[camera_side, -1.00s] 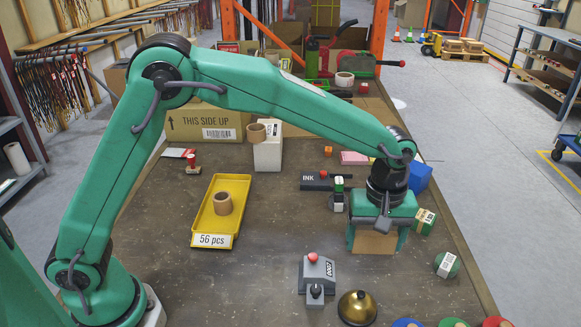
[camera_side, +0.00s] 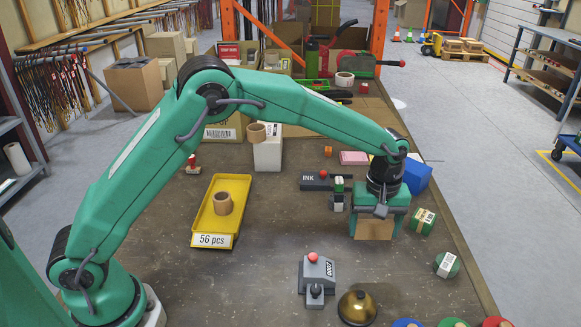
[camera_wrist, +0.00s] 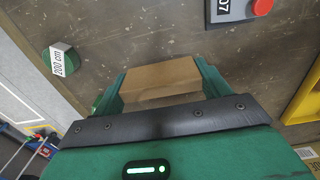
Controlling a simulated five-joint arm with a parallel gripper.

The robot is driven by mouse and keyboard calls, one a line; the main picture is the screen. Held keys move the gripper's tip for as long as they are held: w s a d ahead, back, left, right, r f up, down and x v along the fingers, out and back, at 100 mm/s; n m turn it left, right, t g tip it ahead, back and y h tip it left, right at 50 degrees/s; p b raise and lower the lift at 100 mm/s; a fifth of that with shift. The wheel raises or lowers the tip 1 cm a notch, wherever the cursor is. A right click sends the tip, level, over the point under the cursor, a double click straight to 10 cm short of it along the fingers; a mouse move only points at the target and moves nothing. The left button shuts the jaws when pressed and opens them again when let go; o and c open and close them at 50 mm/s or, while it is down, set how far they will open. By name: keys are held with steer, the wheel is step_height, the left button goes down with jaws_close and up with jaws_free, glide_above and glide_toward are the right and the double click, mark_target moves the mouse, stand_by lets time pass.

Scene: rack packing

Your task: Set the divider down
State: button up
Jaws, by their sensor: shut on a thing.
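The divider is a brown cardboard piece (camera_side: 374,229), held between the two green fingers of my gripper (camera_side: 376,233) at the right of the table in the side view. In the wrist view the divider (camera_wrist: 160,78) fills the gap between the fingers of my gripper (camera_wrist: 161,90). My gripper is shut on it and points down. I cannot tell whether the divider's lower edge touches the table or hangs just above it.
A green roll (camera_side: 424,221) lies close right of my gripper, and a blue block (camera_side: 416,174) stands behind it. A grey box with a red button (camera_side: 318,271) and a brass bell (camera_side: 357,308) are in front. A yellow tray (camera_side: 238,190) is left. Bare table lies between.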

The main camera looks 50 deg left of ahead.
mark_target(365, 243)
steer(key=w+a+f, duration=0.1)
steer(key=w, duration=0.1)
steer(key=w+a+f, duration=0.2)
steer(key=shift+a, duration=0.25)
steer(key=shift+f, duration=0.15)
steer(key=shift+f, duration=1.9)
steer(key=shift+f, duration=0.15)
steer(key=o, duration=1)
steer(key=shift+c, duration=0.2)
steer(key=shift+r, duration=0.2)
